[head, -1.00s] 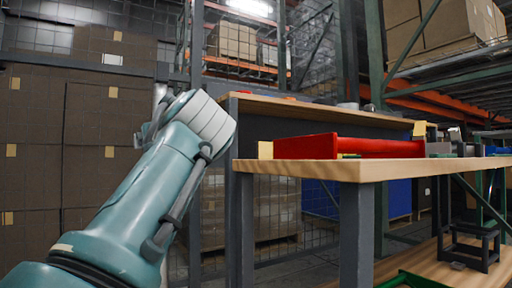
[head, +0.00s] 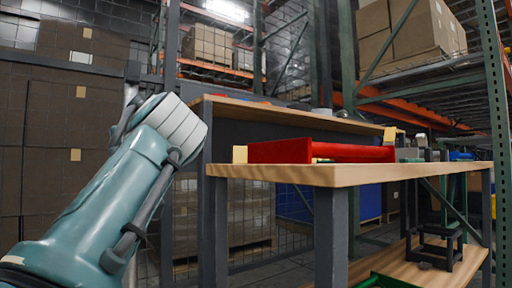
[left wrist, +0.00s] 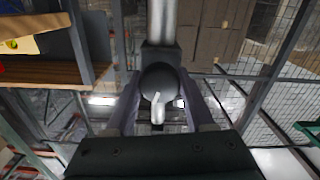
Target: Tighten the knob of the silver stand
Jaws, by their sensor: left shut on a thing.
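The silver stand shows in the left wrist view as a bright upright post (left wrist: 162,22) at the top centre, with a dark clamp block on it. A dark round knob (left wrist: 160,80) with a pale pointer-like mark sits at the block, between the fingers of my left gripper (left wrist: 159,92). The gripper is shut on the knob. In the head view, a thin piece of the silver stand (head: 130,94) shows behind my left arm. There the arm hides the knob and the gripper. My right gripper is in neither view.
Stacked cartons (head: 55,150) and wire mesh stand behind the arm at the left.

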